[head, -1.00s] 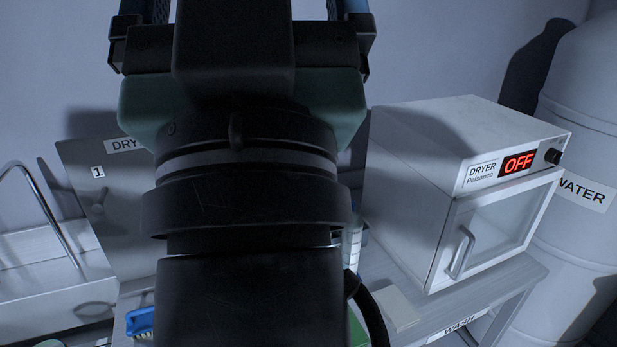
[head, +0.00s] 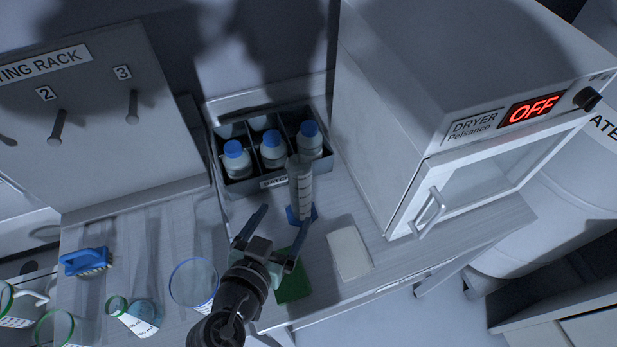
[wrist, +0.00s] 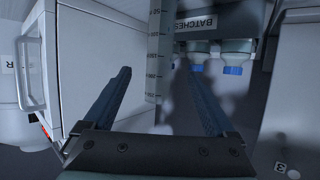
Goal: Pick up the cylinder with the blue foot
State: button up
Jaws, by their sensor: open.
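A tall clear measuring cylinder (head: 300,185) with graduation marks stands upright on its blue foot (head: 302,217), on the bench in front of a bottle crate. My gripper (head: 283,221) is open and empty, just in front of the cylinder, its fingers pointing towards it. In the wrist view, which looks upside down, the cylinder (wrist: 157,55) shows in the gap between the spread fingers (wrist: 163,80), closer to the left finger. Its foot is out of that view. I cannot tell whether the fingertips reach around it.
A grey crate (head: 233,190) with blue-capped bottles stands close behind the cylinder. The dryer (head: 390,150) is to the right. A white pad (head: 349,253) and green pad (head: 294,283) lie nearby. A blue brush (head: 86,261) and several glass vessels (head: 194,283) are left.

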aim_at(296, 196)
jog(key=p+x, duration=0.2)
jog(key=x, duration=0.5)
jog(key=shift+r, duration=0.15)
jog(key=shift+p+x, duration=0.55)
jog(key=shift+x, duration=1.65)
jog(key=shift+s, duration=0.1)
jog(key=shift+a, duration=0.1)
grip_shut()
